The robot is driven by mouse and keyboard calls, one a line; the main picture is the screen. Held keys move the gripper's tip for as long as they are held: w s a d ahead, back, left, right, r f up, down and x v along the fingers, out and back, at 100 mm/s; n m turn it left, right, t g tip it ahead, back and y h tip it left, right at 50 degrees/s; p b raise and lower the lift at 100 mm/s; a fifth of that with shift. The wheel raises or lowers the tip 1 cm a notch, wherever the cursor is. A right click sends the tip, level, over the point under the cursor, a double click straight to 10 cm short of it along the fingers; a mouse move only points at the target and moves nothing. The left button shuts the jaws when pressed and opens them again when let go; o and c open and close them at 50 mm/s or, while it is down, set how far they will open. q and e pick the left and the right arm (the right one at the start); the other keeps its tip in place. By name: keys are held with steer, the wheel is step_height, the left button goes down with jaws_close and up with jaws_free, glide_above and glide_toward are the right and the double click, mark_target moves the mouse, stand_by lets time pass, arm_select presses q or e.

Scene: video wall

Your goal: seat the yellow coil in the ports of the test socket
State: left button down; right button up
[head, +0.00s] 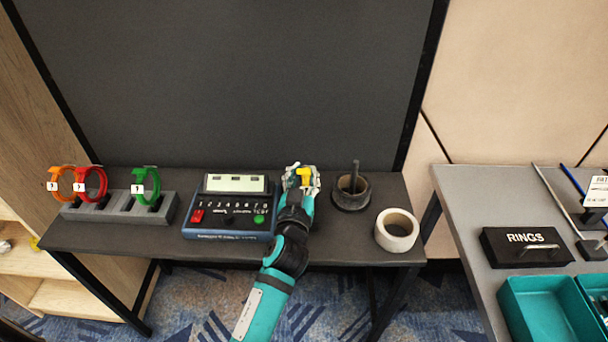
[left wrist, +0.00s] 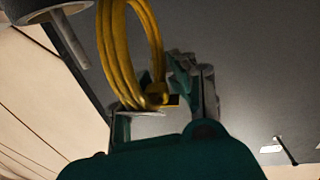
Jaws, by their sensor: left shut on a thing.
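My left gripper (head: 302,182) is shut on the yellow coil (head: 305,174) above the dark table, just right of the keypad device. In the left wrist view the yellow coil (left wrist: 108,50) is a loop of several strands, standing up from between the fingers of my left gripper (left wrist: 163,103); its top is cut off. The coil is in the air, apart from the device. The device (head: 230,224) is a blue-grey box with number keys, a red and a green button and a pale slotted panel. I cannot tell whether this is the test socket. My right gripper is not in view.
A grey rack (head: 90,212) holds orange (head: 56,184), red (head: 101,184) and green (head: 155,188) coils, with a gap between red and green. A dark cup with a rod (head: 350,199) and a white tape roll (head: 383,232) stand right of my arm. The dark back panel (head: 240,80) rises behind.

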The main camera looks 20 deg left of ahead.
arm_select(q)
steer(key=shift+f, duration=0.1)
steer(key=shift+f+b, duration=0.35)
steer(key=shift+b, duration=0.15)
steer(key=c, duration=0.9)
jaws_free()
step_height(320, 180, up, 10)
steer(key=shift+f, duration=0.1)
